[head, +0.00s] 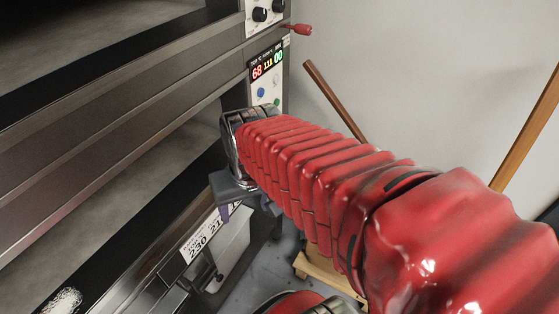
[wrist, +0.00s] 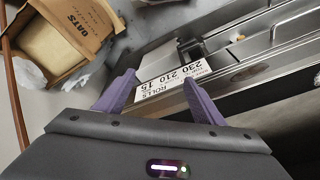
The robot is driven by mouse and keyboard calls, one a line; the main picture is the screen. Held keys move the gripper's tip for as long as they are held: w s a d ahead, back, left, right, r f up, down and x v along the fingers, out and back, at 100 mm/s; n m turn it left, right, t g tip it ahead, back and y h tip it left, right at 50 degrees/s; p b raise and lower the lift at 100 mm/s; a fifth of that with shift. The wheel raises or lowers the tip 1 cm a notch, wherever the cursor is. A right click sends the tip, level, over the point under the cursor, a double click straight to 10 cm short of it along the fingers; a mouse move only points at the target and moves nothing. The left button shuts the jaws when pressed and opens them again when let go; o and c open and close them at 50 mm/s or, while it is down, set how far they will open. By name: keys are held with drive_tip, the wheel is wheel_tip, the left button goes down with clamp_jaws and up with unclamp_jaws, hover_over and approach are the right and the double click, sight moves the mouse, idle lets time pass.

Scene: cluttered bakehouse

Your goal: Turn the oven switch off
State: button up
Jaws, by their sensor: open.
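The oven (head: 120,130) fills the left of the head view. Its control panel (head: 278,98) has a lit display (head: 267,68) with red, yellow and green digits, and a blue button (head: 261,92) below it. I cannot tell which control is the switch; my arm hides the lower panel. My gripper (head: 226,212) is below the panel, near a white printed label (head: 208,233). In the wrist view its purple fingers (wrist: 160,80) are apart and empty, with the label (wrist: 172,77) showing behind them.
An open carton marked OATS (wrist: 68,35) stands at the upper left of the wrist view. Wooden poles (head: 333,98) lean by the pale wall (head: 415,60) at the right.

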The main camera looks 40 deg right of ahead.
drive_tip(key=w+d+f+m+t+y, duration=0.25)
drive_tip(key=d+f+m+y, duration=0.25)
drive_tip(key=d+f+m, duration=0.6)
drive_tip(key=w+d+f+m+t+y, duration=0.1)
drive_tip(key=w+d+f+m+y, duration=0.3)
drive_tip(key=d+f+m, duration=0.6)
drive_tip(key=w+d+f+m+t+h, duration=0.1)
drive_tip(key=w+d+m+t, duration=0.1)
drive_tip(key=d+m+t, duration=0.2)
drive_tip(key=w+d+f+m+t+h, duration=0.1)
drive_tip(key=w+d+m+t, duration=0.1)
drive_tip(key=d+t, duration=0.4)
drive_tip(key=d+m, duration=0.1)
drive_tip(key=d, duration=0.3)
drive_tip(key=shift+f+m+t+h, duration=0.3)
drive_tip(key=shift+f+m+t, duration=0.05)
drive_tip(key=shift+m, duration=0.05)
drive_tip(key=shift+w+a, duration=0.1)
drive_tip(key=shift+w, duration=0.1)
drive_tip(key=x, duration=1.3)
drive_tip(key=shift+w, duration=0.35)
